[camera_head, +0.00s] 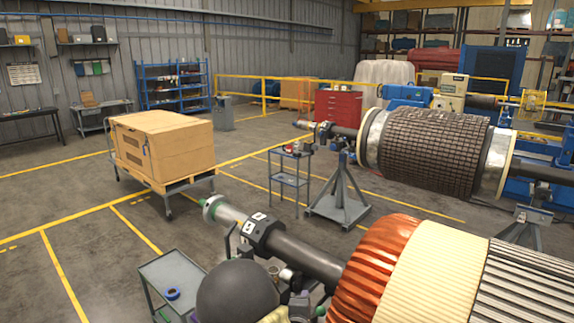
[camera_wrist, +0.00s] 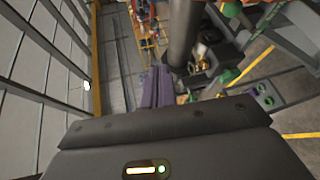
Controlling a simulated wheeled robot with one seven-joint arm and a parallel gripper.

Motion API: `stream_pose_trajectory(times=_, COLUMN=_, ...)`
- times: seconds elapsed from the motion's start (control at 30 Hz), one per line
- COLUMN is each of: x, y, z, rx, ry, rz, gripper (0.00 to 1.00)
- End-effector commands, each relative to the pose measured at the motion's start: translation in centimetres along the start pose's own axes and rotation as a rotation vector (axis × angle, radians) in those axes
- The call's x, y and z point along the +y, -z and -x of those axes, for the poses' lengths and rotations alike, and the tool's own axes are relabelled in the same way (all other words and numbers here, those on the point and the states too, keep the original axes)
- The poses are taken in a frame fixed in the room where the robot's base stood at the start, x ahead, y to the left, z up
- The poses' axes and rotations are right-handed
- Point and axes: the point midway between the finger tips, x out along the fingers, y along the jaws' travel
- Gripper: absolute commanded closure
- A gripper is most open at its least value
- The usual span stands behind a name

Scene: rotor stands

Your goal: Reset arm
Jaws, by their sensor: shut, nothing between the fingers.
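My gripper (camera_wrist: 152,86) shows in the wrist view as purplish fingers beyond the dark wrist housing, which has a small lit indicator. The fingers are together with nothing seen between them. In the head view a dark rounded part of my arm shows at the bottom, in front of the near rotor's shaft (camera_head: 310,259). The gripper cannot be made out clearly there. In the wrist view a dark shaft (camera_wrist: 184,35) stands just right of the fingers; I cannot tell whether they touch.
The near rotor (camera_head: 425,270) fills the lower right. A grey cart (camera_head: 172,275) with a blue ring stands at the lower left. A wooden crate (camera_head: 165,145) sits on a trolley. A second rotor (camera_head: 430,148) rests on a stand (camera_head: 340,195). The floor at left is clear.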

Motion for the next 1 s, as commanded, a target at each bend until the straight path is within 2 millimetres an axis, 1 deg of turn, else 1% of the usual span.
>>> stream_pose_trajectory(times=0.27, x=-1.2, y=-2.3, z=0.5, rx=-0.024, ry=0.18, rz=-0.231, gripper=1.0)
stream_pose_trajectory(times=0.37, x=-1.7, y=-3.3, z=1.1, rx=-0.042, ry=0.265, rz=-0.344, gripper=1.0)
stream_pose_trajectory(times=0.47, x=-2.2, y=-4.6, z=2.2, rx=-0.07, ry=0.371, rz=-0.486, gripper=1.0)
stream_pose_trajectory(times=0.57, x=-2.4, y=-6.0, z=4.0, rx=-0.113, ry=0.499, rz=-0.659, gripper=1.0)
stream_pose_trajectory(times=0.67, x=-2.5, y=-7.4, z=6.5, rx=-0.172, ry=0.629, rz=-0.827, gripper=1.0)
stream_pose_trajectory(times=0.8, x=-2.4, y=-9.4, z=10.6, rx=-0.282, ry=0.785, rz=-1.022, gripper=1.0)
stream_pose_trajectory(times=1.0, x=-2.1, y=-12.1, z=16.2, rx=-0.462, ry=0.924, rz=-1.191, gripper=1.0)
